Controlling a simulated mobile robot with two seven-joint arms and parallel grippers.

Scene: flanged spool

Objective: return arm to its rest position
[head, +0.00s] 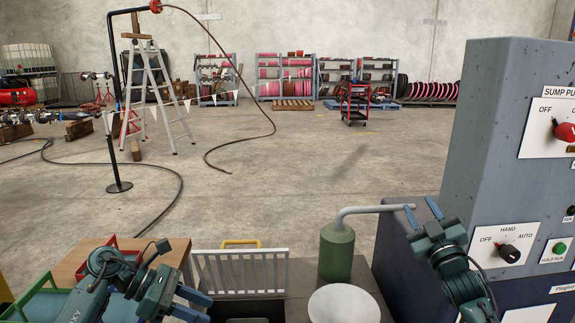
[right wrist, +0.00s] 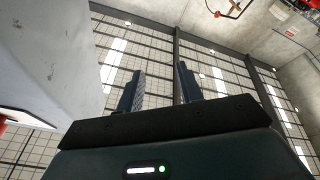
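My right gripper (head: 422,213) is raised at the right of the head view, in front of the grey control cabinet's left side. Its two blue fingers point up and stand apart with nothing between them. In the right wrist view its fingers (right wrist: 158,90) are spread and empty against the ceiling. My left gripper (head: 194,305) is low at the bottom left, pointing right. Its two blue fingers are apart, and I see nothing held between them. It is near the white rack.
The grey control cabinet (head: 474,150) with knobs stands close at the right. A green cylinder with a bent grey pipe (head: 337,250), a white bowl-like thing (head: 343,304) and a white rack (head: 240,272) stand in front. The floor (head: 290,160) beyond is largely open; a stepladder (head: 157,95) stands there.

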